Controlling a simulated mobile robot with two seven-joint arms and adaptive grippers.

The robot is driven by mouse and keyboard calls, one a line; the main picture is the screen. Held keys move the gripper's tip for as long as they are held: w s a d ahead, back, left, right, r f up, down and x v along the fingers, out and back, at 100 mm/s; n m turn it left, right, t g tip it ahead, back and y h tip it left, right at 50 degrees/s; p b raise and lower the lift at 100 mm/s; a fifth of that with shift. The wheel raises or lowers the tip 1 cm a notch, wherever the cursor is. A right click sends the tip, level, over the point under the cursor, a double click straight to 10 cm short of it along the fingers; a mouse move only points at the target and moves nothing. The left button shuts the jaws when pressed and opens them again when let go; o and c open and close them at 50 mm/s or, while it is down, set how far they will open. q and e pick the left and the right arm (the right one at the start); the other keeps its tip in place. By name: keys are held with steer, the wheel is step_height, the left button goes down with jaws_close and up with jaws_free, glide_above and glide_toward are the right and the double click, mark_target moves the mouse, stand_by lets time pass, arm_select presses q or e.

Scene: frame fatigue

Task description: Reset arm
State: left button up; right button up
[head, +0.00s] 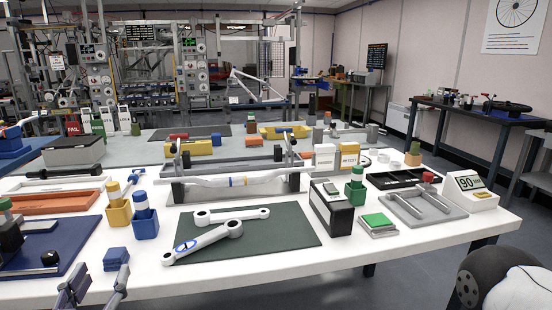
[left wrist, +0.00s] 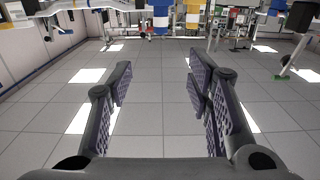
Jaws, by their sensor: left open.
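My left gripper (head: 95,282) shows at the bottom left of the head view, at the near edge of the white table (head: 330,262). Its two fingers stand apart with nothing between them. In the left wrist view the open fingers (left wrist: 160,68) point over the tiled floor, with tabletop items upside down along the top edge. A small blue block (head: 116,256) lies on the table just beyond the gripper; I cannot tell the exact gap. My right gripper is out of view; a dark and white part of my right arm (head: 500,280) fills the bottom right corner.
Two grey crank arms (head: 203,242) lie on a dark green mat (head: 280,238). A blue tray (head: 45,275) is left of the gripper. A blue cup (head: 145,224) and yellow cup (head: 118,213) stand behind it. Bare table lies along the front edge.

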arm_select(q)
steer(key=s+d+f+m+g+h, duration=0.25)
steer(key=s+d+f+g, duration=0.2)
steer(key=f, duration=0.55)
steer(key=s+d+f+m+g+h, duration=0.1)
steer(key=s+d+f+g+h, duration=0.35)
steer(key=f, duration=0.55)
steer(key=s+f+g+y, duration=0.1)
steer(key=s+f+g, duration=0.2)
steer(key=s, duration=0.5)
steer(key=s+a+f+g, duration=0.1)
steer(key=s+g, duration=0.3)
steer(key=s, duration=0.4)
steer(key=s+a+f+n+g+y, duration=0.1)
steer(key=s+f+g, duration=0.2)
steer(key=s, duration=0.6)
steer(key=shift+a+f+g+y, duration=0.15)
steer(key=shift+f+g+y, duration=0.2)
steer(key=shift+f, duration=0.45)
